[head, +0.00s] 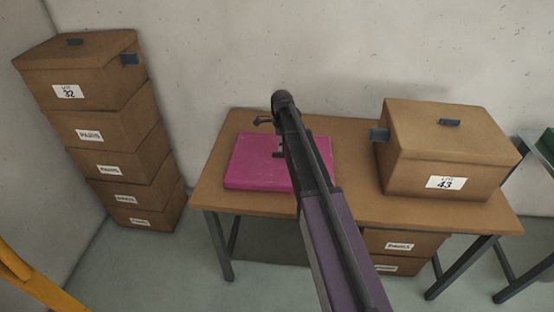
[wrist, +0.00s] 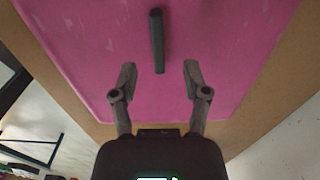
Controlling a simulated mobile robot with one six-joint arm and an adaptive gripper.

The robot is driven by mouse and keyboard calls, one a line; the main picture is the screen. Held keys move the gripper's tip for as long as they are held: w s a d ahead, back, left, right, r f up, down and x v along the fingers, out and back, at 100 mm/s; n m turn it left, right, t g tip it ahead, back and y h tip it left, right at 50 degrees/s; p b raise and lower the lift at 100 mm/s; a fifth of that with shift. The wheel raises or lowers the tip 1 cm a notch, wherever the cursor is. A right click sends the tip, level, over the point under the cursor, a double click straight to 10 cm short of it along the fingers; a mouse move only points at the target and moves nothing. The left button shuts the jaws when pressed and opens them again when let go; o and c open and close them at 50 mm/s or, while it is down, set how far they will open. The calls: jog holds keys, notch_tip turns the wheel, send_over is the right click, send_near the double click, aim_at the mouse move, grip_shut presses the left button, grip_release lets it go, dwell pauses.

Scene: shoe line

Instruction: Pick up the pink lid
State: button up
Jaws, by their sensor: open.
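The pink lid (head: 256,164) lies flat on the left part of the brown table (head: 350,207) in the head view. It fills much of the wrist view (wrist: 90,50), where a dark upright handle (wrist: 157,42) shows near its middle. My gripper (wrist: 158,78) is open and empty above the lid. Its two fingers are on either side of the handle's line, with the handle a little ahead of the fingertips. In the head view my gripper (head: 270,138) is over the lid, and my arm hides the lid's right part. The gap in height between fingers and handle is hard to tell.
A brown box labelled 43 (head: 440,155) stands on the table's right side. A stack of several brown boxes (head: 105,125) stands left of the table, topped by one labelled 32. More boxes (head: 400,245) sit under the table. A wall is close behind.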

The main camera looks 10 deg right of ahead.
aim_at(281, 153)
jog(key=shift+f, duration=0.1)
jog(key=shift+f+b, duration=2.55)
jog(key=shift+b, duration=0.1)
jog(key=shift+c, duration=0.2)
grip_shut()
